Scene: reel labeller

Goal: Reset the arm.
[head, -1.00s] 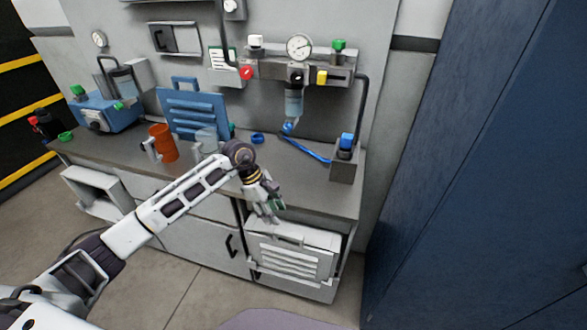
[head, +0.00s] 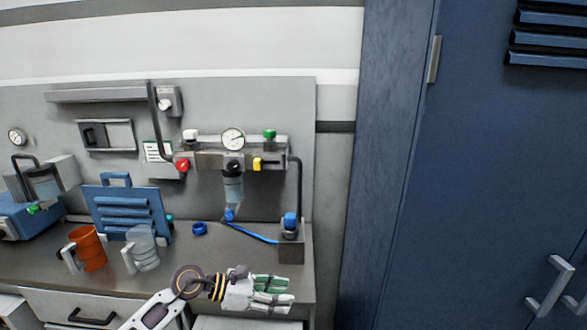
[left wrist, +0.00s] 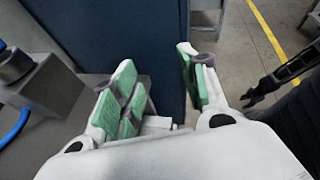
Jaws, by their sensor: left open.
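My left gripper (head: 272,293) is at the bottom middle of the head view, over the front right part of the workbench (head: 205,250). It points to the right. Its green-padded fingers also show in the left wrist view (left wrist: 165,85), spread apart with nothing between them. In the head view it is in front of the grey block with a blue knob (head: 291,238), apart from it. A dark gripper (left wrist: 268,88) shows at the right of the left wrist view.
An orange mug (head: 90,248), a clear mug (head: 146,249), a blue panel (head: 128,212) and a blue ring (head: 199,229) are on the bench. A regulator with a gauge (head: 232,140) is on the back wall. A large blue cabinet (head: 480,180) stands to the right.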

